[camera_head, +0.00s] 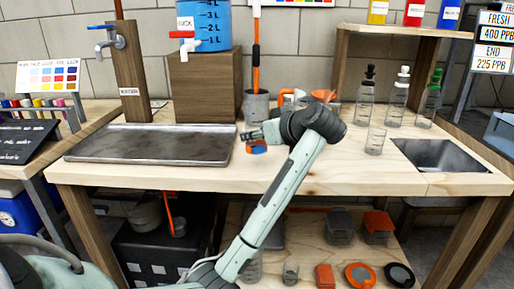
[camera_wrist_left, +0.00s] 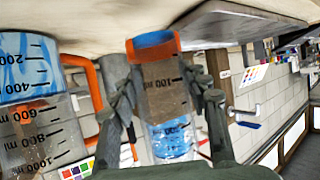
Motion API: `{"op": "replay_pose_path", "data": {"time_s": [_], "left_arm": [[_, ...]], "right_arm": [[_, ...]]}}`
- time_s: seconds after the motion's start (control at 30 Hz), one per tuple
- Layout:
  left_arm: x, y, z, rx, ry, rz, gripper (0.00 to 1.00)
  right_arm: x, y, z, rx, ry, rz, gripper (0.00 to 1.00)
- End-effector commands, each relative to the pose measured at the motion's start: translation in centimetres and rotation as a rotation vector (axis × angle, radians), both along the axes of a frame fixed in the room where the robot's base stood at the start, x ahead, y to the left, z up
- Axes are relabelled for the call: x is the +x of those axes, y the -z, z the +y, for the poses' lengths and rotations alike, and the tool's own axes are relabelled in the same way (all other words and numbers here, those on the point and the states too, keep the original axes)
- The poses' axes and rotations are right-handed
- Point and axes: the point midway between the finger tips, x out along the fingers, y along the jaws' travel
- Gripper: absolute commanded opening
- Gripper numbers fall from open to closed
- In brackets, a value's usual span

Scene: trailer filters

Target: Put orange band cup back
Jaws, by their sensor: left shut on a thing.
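The orange band cup (camera_wrist_left: 160,88) is a clear graduated cup with an orange band around one end. In the left wrist view it sits between the fingers of my left gripper (camera_wrist_left: 165,95), which is shut on it. The banded end is close to the wooden tabletop, but I cannot tell whether it touches. In the head view my left gripper (camera_head: 252,135) is over the table, right of the metal tray. The cup's orange and blue end (camera_head: 257,147) shows below the fingers; the rest is mostly hidden. My right gripper is not in view.
A large graduated jug (camera_wrist_left: 30,100) with an orange handle stands close beside the gripper. A metal tray (camera_head: 150,144) lies left, below the tap (camera_head: 108,41). A clear beaker (camera_head: 375,142), several bottles and a sink (camera_head: 440,154) are right. The table's front is clear.

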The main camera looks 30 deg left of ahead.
Motion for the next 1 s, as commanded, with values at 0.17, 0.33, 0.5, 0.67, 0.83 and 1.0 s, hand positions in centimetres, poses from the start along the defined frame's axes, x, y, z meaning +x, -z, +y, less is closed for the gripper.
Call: {"op": "replay_pose_path", "data": {"time_s": [0.17,0.33,0.5,0.67,0.83,1.0], "left_arm": [[-0.1,2.7,0.1,0.002,-0.001,0.007,0.03],[-0.1,3.8,0.0,0.001,0.0,0.002,0.03],[-0.1,3.7,0.0,0.0,0.0,0.002,0.03],[-0.1,3.9,0.0,0.0,0.0,0.002,0.03],[-0.1,4.0,0.1,0.0,0.0,0.002,0.66],[-0.1,3.9,0.1,0.0,0.0,0.002,0.67]], "right_arm": [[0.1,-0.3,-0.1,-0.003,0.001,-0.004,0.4],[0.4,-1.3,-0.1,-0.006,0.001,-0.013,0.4],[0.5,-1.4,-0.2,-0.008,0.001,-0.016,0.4],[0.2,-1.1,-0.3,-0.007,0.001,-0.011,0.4],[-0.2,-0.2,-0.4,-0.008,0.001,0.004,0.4],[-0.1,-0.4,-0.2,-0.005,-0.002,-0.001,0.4]]}}
